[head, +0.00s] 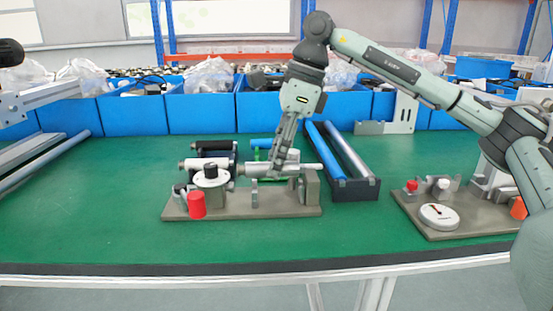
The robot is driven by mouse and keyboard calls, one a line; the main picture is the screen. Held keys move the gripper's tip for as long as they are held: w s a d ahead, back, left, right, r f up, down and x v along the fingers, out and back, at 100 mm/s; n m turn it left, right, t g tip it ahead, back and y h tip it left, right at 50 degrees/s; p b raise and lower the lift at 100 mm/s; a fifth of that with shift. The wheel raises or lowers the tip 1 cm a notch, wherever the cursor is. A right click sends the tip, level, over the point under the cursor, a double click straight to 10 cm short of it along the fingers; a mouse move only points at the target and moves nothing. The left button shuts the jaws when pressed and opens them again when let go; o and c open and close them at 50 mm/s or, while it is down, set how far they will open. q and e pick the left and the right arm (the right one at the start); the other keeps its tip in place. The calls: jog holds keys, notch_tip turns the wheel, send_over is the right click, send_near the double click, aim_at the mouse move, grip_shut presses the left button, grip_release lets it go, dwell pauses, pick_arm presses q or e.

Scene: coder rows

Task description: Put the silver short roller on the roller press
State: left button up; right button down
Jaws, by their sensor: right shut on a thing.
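The silver short roller (258,169) lies roughly level just above the roller press (236,207), near its supports. I cannot tell whether it touches them. My right gripper (281,167) points down from above and is shut on the roller, hiding part of it. The press has a grey-brown base, a red knob (197,205) and a black-topped dial (210,171) at its left end, and an upright block (312,186) at its right end.
A gauge fixture (439,216) stands to the right. Blue bins (203,113) line the back. The green table's left front is clear.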

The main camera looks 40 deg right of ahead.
dwell(0.4)
jog(key=shift+f+b, duration=0.55)
jog(key=shift+f, duration=0.25)
jog(key=shift+f, duration=0.35)
jog(key=shift+b, duration=0.3)
jog(key=shift+f, duration=0.45)
jog(key=shift+f+b, duration=0.15)
jog(key=shift+b, duration=0.15)
jog(key=c, duration=1.2)
grip_release()
